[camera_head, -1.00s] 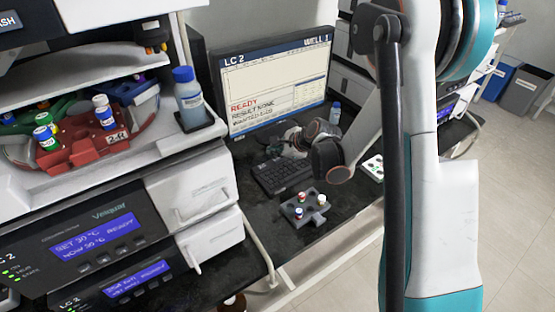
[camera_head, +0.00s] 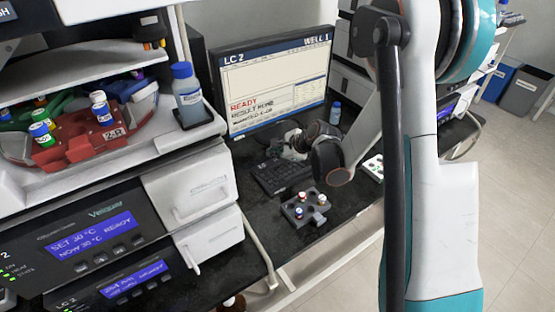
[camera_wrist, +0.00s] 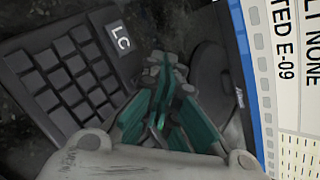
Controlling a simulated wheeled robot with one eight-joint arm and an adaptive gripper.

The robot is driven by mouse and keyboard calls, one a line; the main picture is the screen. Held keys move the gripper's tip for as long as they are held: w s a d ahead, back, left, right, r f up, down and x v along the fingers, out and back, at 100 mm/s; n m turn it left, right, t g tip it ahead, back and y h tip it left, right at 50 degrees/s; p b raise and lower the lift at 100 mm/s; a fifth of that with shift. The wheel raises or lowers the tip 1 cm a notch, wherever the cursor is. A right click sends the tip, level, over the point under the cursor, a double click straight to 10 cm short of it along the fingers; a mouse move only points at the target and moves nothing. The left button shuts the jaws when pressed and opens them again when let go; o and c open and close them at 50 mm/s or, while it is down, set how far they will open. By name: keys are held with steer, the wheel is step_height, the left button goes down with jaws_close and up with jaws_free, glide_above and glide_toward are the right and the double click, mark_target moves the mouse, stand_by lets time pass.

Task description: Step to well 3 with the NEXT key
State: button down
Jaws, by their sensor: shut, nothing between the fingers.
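The monitor (camera_head: 275,85) in the head view shows LC 2, WELL 1, READY and RESULT NONE. Its edge also shows in the wrist view (camera_wrist: 283,90), where part of a line reads E-09. A dark keyboard (camera_head: 272,182) lies in front of it, and it also shows in the wrist view (camera_wrist: 65,75) with an LC label at its corner. My gripper (camera_head: 288,146) is shut and empty above the keyboard's far side. In the wrist view my fingertips (camera_wrist: 166,72) are together beside the keyboard's right edge. I cannot make out a NEXT marking on any key.
A grey block with coloured round tops (camera_head: 306,208) sits on the dark bench in front of the keyboard. The instrument stack (camera_head: 100,245) with a red vial rack (camera_head: 85,142) stands at left. A blue-capped bottle (camera_head: 188,95) stands on its ledge.

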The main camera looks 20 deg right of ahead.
mark_target(276, 160)
steer(key=shift+f, duration=0.3)
steer(key=shift+r, duration=0.15)
stand_by(0.5)
steer(key=shift+r+p, duration=0.35)
steer(key=shift+r, duration=0.35)
steer(key=shift+r+p, duration=1.55)
steer(key=shift+r, duration=1)
stand_by(1.3)
